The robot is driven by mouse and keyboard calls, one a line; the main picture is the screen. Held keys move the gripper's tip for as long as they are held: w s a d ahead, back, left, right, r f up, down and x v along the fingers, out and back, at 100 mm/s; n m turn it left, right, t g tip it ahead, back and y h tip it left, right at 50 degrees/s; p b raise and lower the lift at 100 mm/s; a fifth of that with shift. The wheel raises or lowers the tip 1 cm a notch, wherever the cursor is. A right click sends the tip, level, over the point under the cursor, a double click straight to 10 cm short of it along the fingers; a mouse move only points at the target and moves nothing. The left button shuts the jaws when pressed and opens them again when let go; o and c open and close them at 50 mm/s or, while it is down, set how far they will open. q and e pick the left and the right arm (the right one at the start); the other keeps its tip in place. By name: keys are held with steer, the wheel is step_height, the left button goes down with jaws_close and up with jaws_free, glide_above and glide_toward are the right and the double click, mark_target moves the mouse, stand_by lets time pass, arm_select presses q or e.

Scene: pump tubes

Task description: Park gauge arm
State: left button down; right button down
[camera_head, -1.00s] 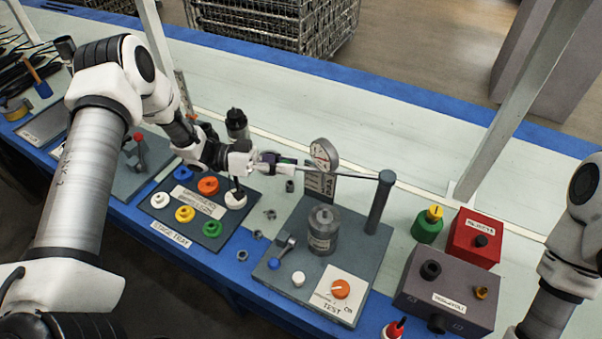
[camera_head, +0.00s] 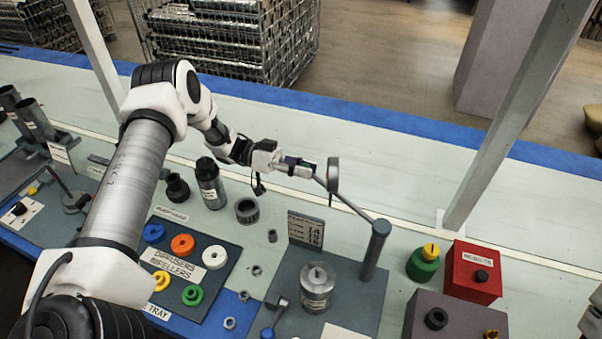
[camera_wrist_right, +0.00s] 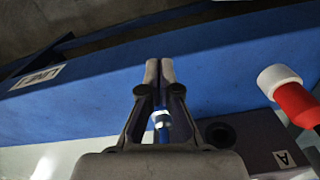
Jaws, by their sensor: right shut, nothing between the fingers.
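The gauge arm (camera_head: 357,211) is a thin grey rod running from the top of a grey post (camera_head: 376,250) up and left to a round dial gauge (camera_head: 333,175), seen nearly edge-on. My left gripper (camera_head: 309,170) is at the free end of the rod, just left of the gauge, and appears shut on it; its fingertips are small in view. Below the arm, a grey metal cylinder (camera_head: 317,287) stands on the test plate (camera_head: 363,293). My right gripper (camera_wrist_right: 160,65) is shut and empty above the blue table edge in the right wrist view.
A small label board (camera_head: 305,230) stands behind the cylinder. The stage tray (camera_head: 218,278) with coloured rings is at left. A red box (camera_head: 473,272) and a green-yellow knob (camera_head: 423,262) are at right. The pale bench behind the arm is clear. A red-white item (camera_wrist_right: 290,95) shows in the right wrist view.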

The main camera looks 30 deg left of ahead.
arm_select(q)
steer(key=shift+w+d, duration=0.2)
steer(key=shift+w, duration=0.4)
steer(key=shift+r, duration=0.15)
arm_select(e)
steer(key=shift+a+f, duration=0.1)
steer(key=shift+f, duration=0.1)
arm_select(q)
steer(key=c, duration=1.1)
jaws_free()
steer(key=shift+o, duration=1.2)
steer(key=shift+w+d, duration=0.15)
steer(key=shift+w, duration=0.05)
arm_select(e)
steer(key=shift+w+d+f, duration=0.15)
steer(key=shift+d, duration=0.1)
arm_select(q)
steer(key=shift+d, duration=0.15)
arm_select(e)
steer(key=shift+a, duration=0.1)
